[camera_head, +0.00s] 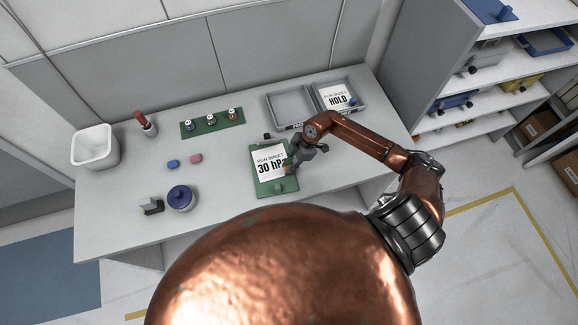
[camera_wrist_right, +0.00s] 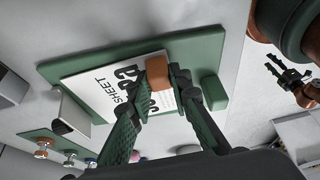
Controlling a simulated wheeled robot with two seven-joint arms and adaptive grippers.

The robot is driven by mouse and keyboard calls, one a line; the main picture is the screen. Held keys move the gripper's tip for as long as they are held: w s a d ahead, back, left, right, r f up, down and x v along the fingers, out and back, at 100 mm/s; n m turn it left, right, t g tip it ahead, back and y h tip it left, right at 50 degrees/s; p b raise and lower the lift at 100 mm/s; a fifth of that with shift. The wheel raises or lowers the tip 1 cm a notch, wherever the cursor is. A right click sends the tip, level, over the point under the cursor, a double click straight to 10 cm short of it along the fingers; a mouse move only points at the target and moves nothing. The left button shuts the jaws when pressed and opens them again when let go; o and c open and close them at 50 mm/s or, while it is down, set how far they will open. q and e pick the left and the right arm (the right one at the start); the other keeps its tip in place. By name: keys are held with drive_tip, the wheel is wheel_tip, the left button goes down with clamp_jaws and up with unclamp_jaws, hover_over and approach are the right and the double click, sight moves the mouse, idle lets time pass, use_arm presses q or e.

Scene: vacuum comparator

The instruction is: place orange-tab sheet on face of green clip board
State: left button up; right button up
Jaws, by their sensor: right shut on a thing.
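The green clip board (camera_head: 258,187) lies on the table's right half; it also fills the middle of the right wrist view (camera_wrist_right: 202,50). The white run sheet marked 30 hPa (camera_head: 268,157) is over the board's face, with green showing around its edges. In the right wrist view the sheet (camera_wrist_right: 88,88) looks roughly flat along the board; contact cannot be told. My right gripper (camera_head: 291,167) is shut on the sheet's orange tab (camera_wrist_right: 157,70) near the board's right side. A dark, copper-linked part, seemingly my left gripper (camera_wrist_right: 287,75), shows small at the right wrist view's edge.
Two grey trays stand behind the board; the right one (camera_head: 355,88) holds a HOLD sheet (camera_head: 337,97). A green strip with several small fittings (camera_head: 211,124), a white bin (camera_head: 94,147), a blue-lidded jar (camera_head: 181,198) and blue and pink blocks stand left. The front table is partly hidden.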

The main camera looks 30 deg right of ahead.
drive_tip(key=o, duration=0.9)
drive_tip(key=shift+o, duration=0.2)
drive_tip(key=b+v, duration=0.1)
drive_tip(key=v, duration=1.1)
